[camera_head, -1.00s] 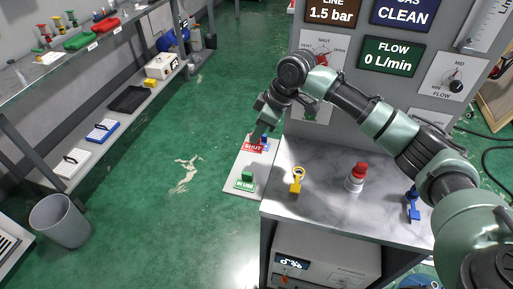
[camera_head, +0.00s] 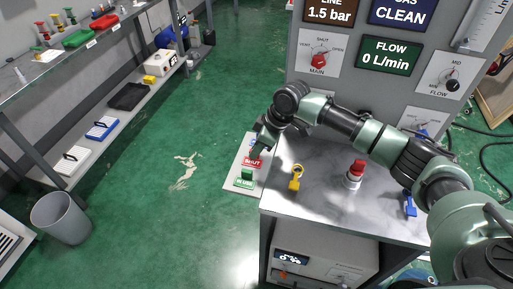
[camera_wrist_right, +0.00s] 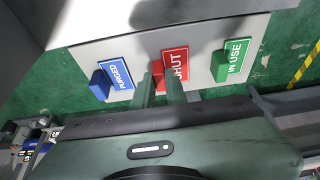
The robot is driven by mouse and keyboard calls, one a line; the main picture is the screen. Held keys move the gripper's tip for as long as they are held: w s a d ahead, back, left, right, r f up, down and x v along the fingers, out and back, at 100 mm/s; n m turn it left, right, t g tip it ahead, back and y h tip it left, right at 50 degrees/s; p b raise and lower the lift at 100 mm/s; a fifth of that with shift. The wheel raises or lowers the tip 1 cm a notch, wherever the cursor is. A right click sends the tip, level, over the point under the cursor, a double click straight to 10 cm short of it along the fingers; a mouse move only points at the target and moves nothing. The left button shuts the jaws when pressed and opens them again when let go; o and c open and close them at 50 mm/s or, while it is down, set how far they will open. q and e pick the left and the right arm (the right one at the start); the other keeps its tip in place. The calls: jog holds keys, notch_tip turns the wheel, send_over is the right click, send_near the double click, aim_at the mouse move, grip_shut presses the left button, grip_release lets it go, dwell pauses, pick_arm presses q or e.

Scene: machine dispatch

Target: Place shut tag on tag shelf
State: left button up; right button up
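The red SHUT tag (camera_head: 253,162) is at the white tag shelf (camera_head: 233,187), between the blue PURGED tag and the green IN USE tag (camera_head: 244,178). In the right wrist view the SHUT tag (camera_wrist_right: 178,64) sits in the row between the PURGED tag (camera_wrist_right: 117,73) and the IN USE tag (camera_wrist_right: 234,58). My right gripper (camera_head: 262,148) reaches down to it, its two fingers (camera_wrist_right: 161,84) either side of the tag's red block, seemingly closed on it. Whether the tag rests fully on the shelf (camera_wrist_right: 200,37) is hard to tell. My left gripper is out of view.
The grey bench top (camera_head: 325,200) beside the shelf holds a yellow tag (camera_head: 296,177), a red-topped knob (camera_head: 356,170) and a blue tag (camera_head: 410,204). The panel (camera_head: 345,85) rises behind. Green floor (camera_head: 180,215) is open to the left, with a bin (camera_head: 60,218).

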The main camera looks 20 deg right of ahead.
jog(key=o, duration=0.3)
jog(key=shift+r, duration=0.15)
jog(key=b+v, duration=0.1)
jog(key=v, duration=1.1)
jog(key=shift+b, duration=0.35)
